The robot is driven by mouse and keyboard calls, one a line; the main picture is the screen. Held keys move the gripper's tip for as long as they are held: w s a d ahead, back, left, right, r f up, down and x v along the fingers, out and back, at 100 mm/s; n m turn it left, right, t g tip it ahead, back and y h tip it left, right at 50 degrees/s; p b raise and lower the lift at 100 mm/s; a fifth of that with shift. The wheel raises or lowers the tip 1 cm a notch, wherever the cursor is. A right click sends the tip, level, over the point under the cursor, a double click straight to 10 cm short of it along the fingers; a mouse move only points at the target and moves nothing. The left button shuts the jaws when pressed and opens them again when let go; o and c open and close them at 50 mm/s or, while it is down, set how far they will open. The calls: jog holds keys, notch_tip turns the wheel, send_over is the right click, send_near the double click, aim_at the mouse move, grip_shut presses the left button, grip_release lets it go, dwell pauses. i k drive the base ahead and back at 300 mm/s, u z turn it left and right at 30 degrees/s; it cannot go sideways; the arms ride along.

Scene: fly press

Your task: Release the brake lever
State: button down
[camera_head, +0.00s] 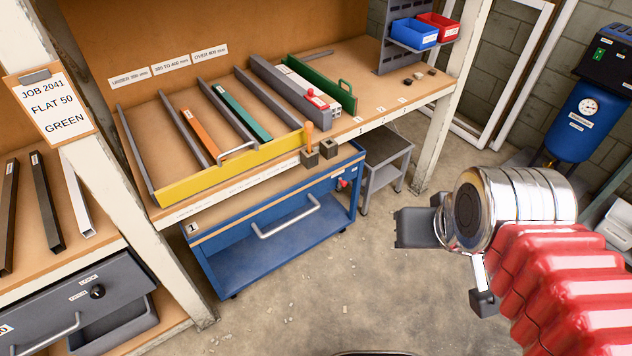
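No part is labelled as a brake lever that I can read. An upright lever with an orange grip (308,134) stands at the front edge of the bench, by the right end of a yellow rail. A small red part (343,184) sits on the right front corner of a blue trolley (277,252). I cannot tell which of these is the brake lever. My gripper (447,262) is at the right, over the floor, well apart from both. Its two dark fingers look spread, with nothing seen between them.
The wooden bench (150,128) holds sorted bars between grey dividers and a yellow rail (232,167). A white post (452,105) rises at the bench's right end. The concrete floor (330,300) is mostly clear.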

aim_at(341, 183)
jog(key=u, duration=0.55)
jog(key=i, duration=0.8)
jog(key=u, duration=0.6)
